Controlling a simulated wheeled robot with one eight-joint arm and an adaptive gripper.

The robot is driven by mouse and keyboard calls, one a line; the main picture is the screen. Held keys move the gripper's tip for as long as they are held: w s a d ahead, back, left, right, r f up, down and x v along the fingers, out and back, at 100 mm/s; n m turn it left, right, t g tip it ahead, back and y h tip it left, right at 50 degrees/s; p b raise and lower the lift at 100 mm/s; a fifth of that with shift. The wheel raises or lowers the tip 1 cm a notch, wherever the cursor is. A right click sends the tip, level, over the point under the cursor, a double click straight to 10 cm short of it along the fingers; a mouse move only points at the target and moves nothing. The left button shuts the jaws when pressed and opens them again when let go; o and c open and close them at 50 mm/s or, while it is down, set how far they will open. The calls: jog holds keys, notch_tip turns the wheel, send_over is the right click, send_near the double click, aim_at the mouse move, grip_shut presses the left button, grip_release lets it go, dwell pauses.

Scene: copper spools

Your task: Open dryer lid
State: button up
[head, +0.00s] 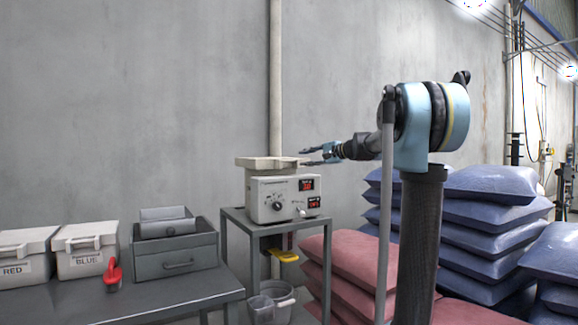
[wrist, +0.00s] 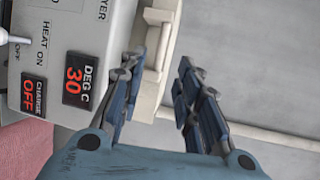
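The dryer (head: 262,207) is a cream box with a dial and red displays, standing on a grey metal stand in the head view. Its front panel (wrist: 50,55) shows in the wrist view, reading 30 DEG C and CHARGE OFF. The flat cream lid (head: 262,162) lies level on top, apparently closed; its edge and handle (wrist: 156,72) show in the wrist view. My gripper (head: 303,158) is at the lid's right end, level with it. In the wrist view my gripper (wrist: 158,70) is open, its fingers on either side of the lid's handle. I cannot tell whether they touch it.
The grey stand (head: 231,215) holds the dryer, with a bucket (head: 268,305) below. Red sacks (head: 345,270) and blue sacks (head: 485,215) are piled to the right. A bench (head: 150,290) at left carries lidded boxes, a red scoop and a grey tray. The wall is close behind.

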aim_at(291, 161)
jog(key=x, duration=1)
jog(key=shift+f, duration=0.1)
grip_shut()
